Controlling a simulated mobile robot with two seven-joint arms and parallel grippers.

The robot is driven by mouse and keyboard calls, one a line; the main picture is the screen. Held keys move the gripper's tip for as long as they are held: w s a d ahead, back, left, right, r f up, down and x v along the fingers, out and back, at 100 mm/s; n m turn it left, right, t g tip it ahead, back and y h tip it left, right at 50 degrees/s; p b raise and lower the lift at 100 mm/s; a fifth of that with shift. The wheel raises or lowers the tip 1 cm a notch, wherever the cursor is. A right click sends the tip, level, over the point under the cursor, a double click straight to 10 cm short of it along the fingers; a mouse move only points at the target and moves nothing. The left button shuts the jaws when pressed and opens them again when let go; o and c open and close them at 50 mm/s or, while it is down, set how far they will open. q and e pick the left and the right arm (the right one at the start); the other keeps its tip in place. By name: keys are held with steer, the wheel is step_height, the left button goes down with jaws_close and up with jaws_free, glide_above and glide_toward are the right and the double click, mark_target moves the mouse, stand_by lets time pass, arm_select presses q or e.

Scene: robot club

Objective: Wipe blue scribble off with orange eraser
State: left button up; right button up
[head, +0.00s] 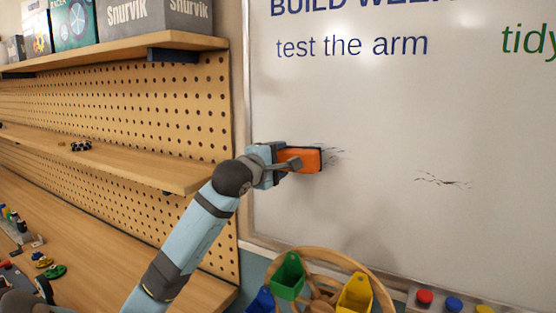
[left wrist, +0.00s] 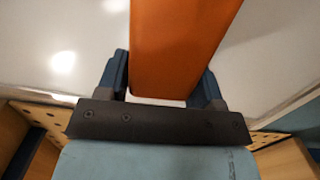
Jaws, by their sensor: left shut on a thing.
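The orange eraser (head: 307,159) is held up at the whiteboard (head: 390,220), by its left side. My left gripper (head: 288,163) is shut on it, with the fingers on either side of the eraser in the left wrist view (left wrist: 180,45). The eraser's dark far side faces the board and seems to touch it or be very close; I cannot tell which. Thin dark scribble strokes (head: 337,154) show just past the eraser's right end, and the eraser may hide more of them. A separate dark scribble (head: 443,182) lies further right on the board. My right gripper is out of view.
Blue and green writing (head: 352,46) stands above on the board. Below are a green bin (head: 288,275) and a yellow bin (head: 355,294) by a round wooden frame (head: 323,257). Pegboard shelves (head: 190,165) stand left of my arm. The board between the scribbles is clear.

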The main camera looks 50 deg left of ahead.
arm_select(q)
steer(key=shift+x, duration=1.05)
steer(key=shift+b, duration=0.3)
